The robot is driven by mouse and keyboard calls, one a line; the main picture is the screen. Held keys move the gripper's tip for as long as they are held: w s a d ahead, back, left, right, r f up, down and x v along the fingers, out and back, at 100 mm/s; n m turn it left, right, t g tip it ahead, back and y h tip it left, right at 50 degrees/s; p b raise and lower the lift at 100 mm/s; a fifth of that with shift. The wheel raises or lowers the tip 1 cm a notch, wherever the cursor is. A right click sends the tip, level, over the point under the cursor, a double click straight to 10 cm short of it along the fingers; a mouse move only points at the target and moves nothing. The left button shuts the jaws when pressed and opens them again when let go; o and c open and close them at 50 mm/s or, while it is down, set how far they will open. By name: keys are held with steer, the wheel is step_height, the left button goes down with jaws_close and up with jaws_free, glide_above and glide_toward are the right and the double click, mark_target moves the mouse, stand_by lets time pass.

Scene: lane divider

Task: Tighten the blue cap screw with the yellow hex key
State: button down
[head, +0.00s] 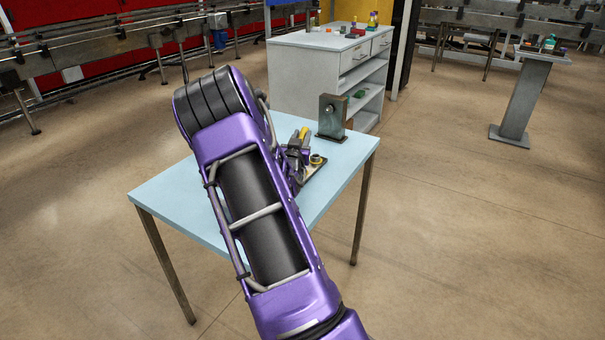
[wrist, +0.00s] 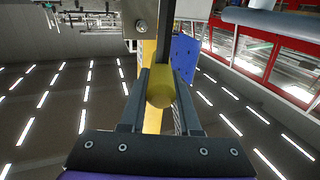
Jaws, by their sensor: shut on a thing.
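My gripper (head: 298,150) is over the far part of the light blue table (head: 165,188), partly hidden behind my own arm. It also shows in the wrist view (wrist: 160,90), shut on a thick yellow piece, which I take as the yellow hex key (wrist: 160,92). Some yellow of the key (head: 304,132) shows above the jaws in the head view. Its tip is not clear in either view. I cannot make out the blue cap screw. An upright grey block (head: 332,112) with a round feature stands at the table's far edge, beyond my gripper and apart from it.
A dark plate with a small yellow ring (head: 316,160) lies on the table close to my gripper. A grey cabinet (head: 306,70) with small items on top stands behind the table. A grey pedestal (head: 523,98) stands far right. Floor on the right is clear.

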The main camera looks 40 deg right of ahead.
stand_by(0.5)
steer(key=shift+w+a+r+m+g+h, duration=0.1)
steer(key=shift+a+m+g+h, duration=0.05)
steer(key=shift+m+g+h, duration=0.85)
steer(key=shift+m+g, duration=0.1)
steer(key=shift+g, duration=0.1)
steer(key=shift+w+m+g+h, duration=0.1)
steer(key=shift+m+g+h, duration=0.3)
steer(key=shift+g, duration=0.3)
steer(key=shift+m+g+h+p, duration=0.3)
steer(key=shift+m+g+h, duration=0.1)
steer(key=shift+m+g, duration=0.5)
steer(key=shift+g, duration=0.3)
steer(key=shift+w+m+g+h+p, duration=0.1)
steer(key=shift+m+g+h+p, duration=0.3)
steer(key=shift+m+g, duration=0.6)
